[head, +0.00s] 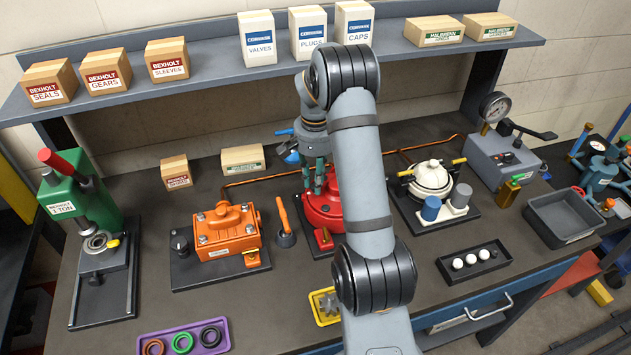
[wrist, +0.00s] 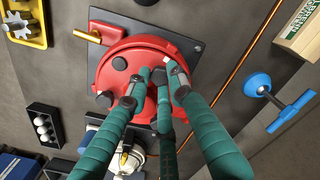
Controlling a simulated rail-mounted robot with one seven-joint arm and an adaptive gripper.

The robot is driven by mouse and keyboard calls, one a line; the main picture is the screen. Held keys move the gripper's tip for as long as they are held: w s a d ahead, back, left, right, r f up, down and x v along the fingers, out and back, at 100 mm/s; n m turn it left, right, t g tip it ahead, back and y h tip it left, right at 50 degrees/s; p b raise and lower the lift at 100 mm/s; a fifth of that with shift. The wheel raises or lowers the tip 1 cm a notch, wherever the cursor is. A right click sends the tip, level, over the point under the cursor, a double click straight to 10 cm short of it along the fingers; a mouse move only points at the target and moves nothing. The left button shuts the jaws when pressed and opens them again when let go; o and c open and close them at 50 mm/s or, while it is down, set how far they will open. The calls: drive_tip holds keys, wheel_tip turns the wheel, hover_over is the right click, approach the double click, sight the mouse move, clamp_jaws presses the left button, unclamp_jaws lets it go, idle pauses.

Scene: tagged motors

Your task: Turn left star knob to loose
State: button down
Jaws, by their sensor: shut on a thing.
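The red round motor (head: 322,210) stands on a dark plate at mid bench, partly hidden by my arm in the head view. In the wrist view its red top (wrist: 110,79) fills the middle, with dark round fittings on it. My gripper (wrist: 157,80) reaches down onto this top with its teal fingers closed in around a dark knob (wrist: 158,76). The fingers hide much of the knob, so its star shape and turn are not clear. In the head view my gripper (head: 320,186) is over the motor.
An orange motor (head: 228,230) and an orange-handled tool (head: 284,222) stand to the left. A white motor (head: 430,180) stands to the right. A yellow tray (head: 318,312) and a black tray with white balls (head: 490,270) lie in front. A blue-handled part (wrist: 258,85) is close behind.

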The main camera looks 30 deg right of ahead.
drive_tip(key=c, duration=1.5)
unclamp_jaws()
drive_tip(key=shift+c, duration=0.2)
drive_tip(key=shift+r, duration=0.1)
wheel_tip(320, 180, up, 12)
drive_tip(key=shift+f, duration=0.2)
wheel_tip(320, 180, down, 12)
drive_tip(key=shift+r, duration=0.15)
drive_tip(key=shift+m+p, duration=0.35)
drive_tip(key=shift+m, duration=0.85)
